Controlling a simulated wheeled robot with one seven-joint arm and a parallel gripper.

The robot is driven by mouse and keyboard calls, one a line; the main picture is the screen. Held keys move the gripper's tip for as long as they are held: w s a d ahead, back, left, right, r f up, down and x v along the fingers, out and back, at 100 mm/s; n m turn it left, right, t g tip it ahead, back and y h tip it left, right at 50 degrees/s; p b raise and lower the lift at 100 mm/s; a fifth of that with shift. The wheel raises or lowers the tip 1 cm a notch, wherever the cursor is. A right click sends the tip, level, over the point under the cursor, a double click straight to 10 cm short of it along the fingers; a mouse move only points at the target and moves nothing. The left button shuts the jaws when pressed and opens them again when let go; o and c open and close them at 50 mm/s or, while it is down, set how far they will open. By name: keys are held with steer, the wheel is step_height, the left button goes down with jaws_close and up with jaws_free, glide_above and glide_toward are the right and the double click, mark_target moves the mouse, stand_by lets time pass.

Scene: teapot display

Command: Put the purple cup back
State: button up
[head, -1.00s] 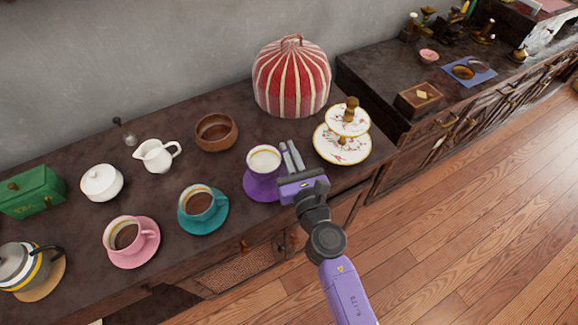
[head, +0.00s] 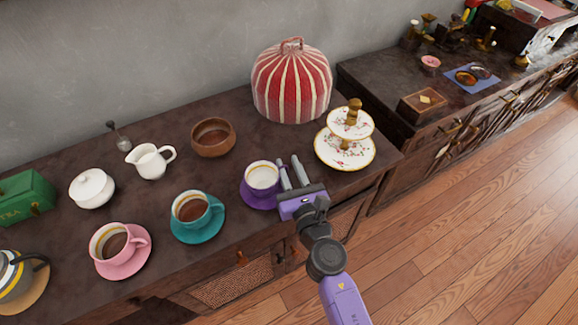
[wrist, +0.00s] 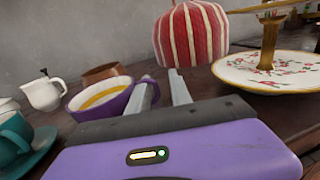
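The purple cup (head: 262,178) stands upright on its purple saucer (head: 255,202), right of the teal cup. Its pale inside shows a yellow band under the rim. My gripper (head: 289,162) is at the right side of the cup, with its two fingers spread and a gap between them. The wrist view shows the purple cup (wrist: 95,104) just left of the fingers (wrist: 164,85). The left finger covers part of the cup's right side, so I cannot tell whether it touches the handle.
The teal cup (head: 196,209) and pink cup (head: 118,245) stand to the left. The tiered plate stand (head: 345,152) is close right of my fingers. The striped cozy (head: 291,85) and wooden bowl (head: 213,138) are behind. Free room lies off the counter's front edge.

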steer(key=shift+r, duration=0.1)
steer(key=shift+r+p, duration=0.2)
steer(key=shift+p, duration=0.1)
steer(key=v, duration=1.2)
steer(key=shift+b, duration=0.35)
steer(key=shift+f, duration=0.15)
steer(key=s+d+f+m+h, duration=0.1)
steer(key=s+d+m, duration=0.4)
steer(key=s+m, duration=0.35)
steer(key=s+d+m+h, duration=0.2)
steer(key=s+d+m, duration=0.45)
steer(key=m, duration=0.25)
steer(key=s+d+r+m+g+h, duration=0.1)
steer(key=s+d+r+m, duration=0.3)
steer(key=s+m, duration=0.4)
steer(key=s+d+r+m+h, duration=0.3)
steer(key=s+m, duration=0.4)
steer(key=m, duration=0.8)
steer(key=shift+s+d+r+g, duration=0.4)
steer(key=shift+d+r, duration=0.15)
steer(key=shift+r, duration=0.25)
